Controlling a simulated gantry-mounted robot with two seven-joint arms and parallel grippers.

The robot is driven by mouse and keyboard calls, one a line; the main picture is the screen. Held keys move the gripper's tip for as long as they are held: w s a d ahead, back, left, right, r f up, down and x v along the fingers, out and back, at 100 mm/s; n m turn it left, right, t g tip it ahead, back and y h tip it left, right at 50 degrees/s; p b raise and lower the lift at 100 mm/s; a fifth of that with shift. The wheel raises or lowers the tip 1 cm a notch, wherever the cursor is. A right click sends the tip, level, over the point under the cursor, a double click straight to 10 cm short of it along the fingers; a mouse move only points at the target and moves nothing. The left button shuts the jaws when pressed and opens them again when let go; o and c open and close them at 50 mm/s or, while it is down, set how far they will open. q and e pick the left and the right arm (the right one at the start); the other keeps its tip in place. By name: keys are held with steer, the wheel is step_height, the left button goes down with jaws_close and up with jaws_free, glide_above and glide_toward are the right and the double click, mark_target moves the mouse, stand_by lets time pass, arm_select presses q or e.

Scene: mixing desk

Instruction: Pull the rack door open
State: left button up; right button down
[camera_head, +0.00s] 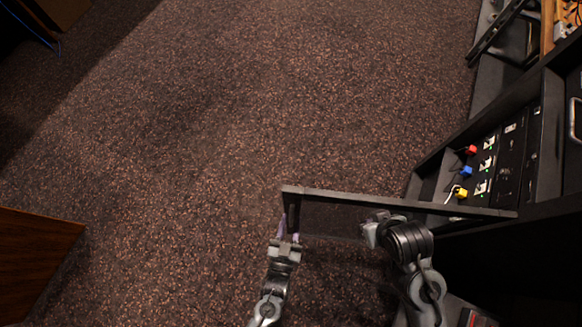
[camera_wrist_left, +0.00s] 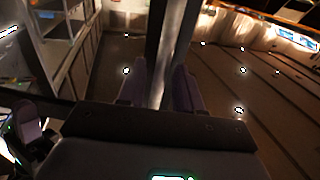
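The rack door (camera_head: 400,202) is a dark framed panel seen from above, standing out from the black rack at the right and swung well open. My left gripper (camera_head: 288,232) is at the door's free edge, a purple finger on each side of it. In the left wrist view the fingers (camera_wrist_left: 160,90) close around the upright door edge (camera_wrist_left: 170,45), with no clear gap visible. My right gripper (camera_head: 373,231) is close to the door, near the middle of its width; its fingertips are too unclear to tell open from shut.
The black rack (camera_head: 448,150) at the right holds panels with red, blue and yellow plugs (camera_head: 464,172). Wooden furniture (camera_head: 35,255) stands at the lower left. The carpeted floor (camera_head: 250,90) beyond the door is clear.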

arm_select(q)
steer(key=v, duration=1)
steer(key=shift+b, duration=0.4)
